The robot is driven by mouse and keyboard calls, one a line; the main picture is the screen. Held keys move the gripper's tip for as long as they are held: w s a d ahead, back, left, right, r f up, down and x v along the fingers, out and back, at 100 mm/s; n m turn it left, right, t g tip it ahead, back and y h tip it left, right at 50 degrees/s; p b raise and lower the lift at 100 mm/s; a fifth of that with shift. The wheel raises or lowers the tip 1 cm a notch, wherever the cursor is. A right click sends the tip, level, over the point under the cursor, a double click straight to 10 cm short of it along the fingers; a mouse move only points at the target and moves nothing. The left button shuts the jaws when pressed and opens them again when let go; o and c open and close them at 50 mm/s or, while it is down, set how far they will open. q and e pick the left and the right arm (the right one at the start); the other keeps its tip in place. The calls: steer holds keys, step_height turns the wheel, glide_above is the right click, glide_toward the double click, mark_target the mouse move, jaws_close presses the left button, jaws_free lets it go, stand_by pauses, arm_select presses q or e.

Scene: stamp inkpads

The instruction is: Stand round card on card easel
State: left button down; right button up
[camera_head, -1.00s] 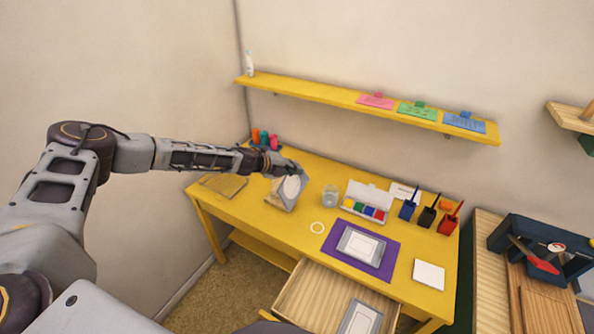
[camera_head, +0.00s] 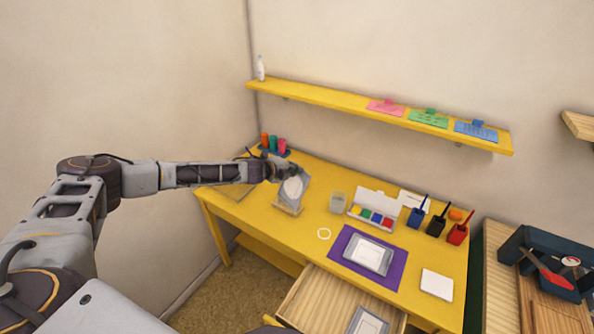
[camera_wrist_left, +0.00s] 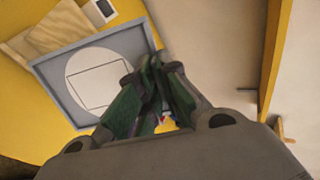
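The round card (camera_head: 293,187), a grey-framed card with a white disc, is at the card easel (camera_head: 288,209), whose pale wooden ledge shows below it. The card leans back, and I cannot tell whether its lower edge rests on the ledge. My left gripper (camera_head: 287,172) is at the card's upper edge. In the left wrist view the round card (camera_wrist_left: 68,88) lies left of the fingers, with its disc and a thin square outline visible. The fingers (camera_wrist_left: 160,62) come together at the card's edge and appear shut on it; the tips are partly hidden. My right gripper is not in view.
A clear cup (camera_head: 338,202) and a paint box (camera_head: 371,217) stand right of the easel. A purple mat (camera_head: 338,258) bears another grey card (camera_head: 368,254). The open drawer (camera_head: 312,300) juts out at the front.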

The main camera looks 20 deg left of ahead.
mark_target(290, 186)
arm_select(q)
steer(key=shift+w+a+f+n+t+y, duration=0.1)
steer(key=shift+a+n+t+y, duration=0.25)
steer(key=shift+a+n+y, duration=0.55)
steer(key=shift+w+a+f+n+t+y, duration=0.1)
steer(key=shift+a+n+t+y, duration=0.4)
steer(key=shift+a, duration=0.7)
steer(key=shift+a+n+t+y, duration=0.35)
steer(key=shift+n+y, duration=0.15)
steer(key=shift+n, duration=0.1)
steer(key=shift+w+r, duration=0.1)
steer(key=shift+w+d+f+b, duration=0.1)
steer(key=shift+w+f+b, duration=0.3)
steer(key=shift+f+b, duration=0.3)
steer(key=shift+w+f+b, duration=0.35)
steer(key=shift+f+b, duration=0.2)
steer(key=shift+f, duration=0.2)
steer(key=shift+w+d+f+b, duration=0.1)
steer(key=shift+w+f+b, duration=0.3)
steer(key=shift+f+b, duration=0.3)
steer(key=shift+s+a+f+b, duration=0.1)
steer(key=shift+f+b, duration=0.85)
steer(key=shift+f, duration=0.4)
steer(key=shift+f, duration=0.4)
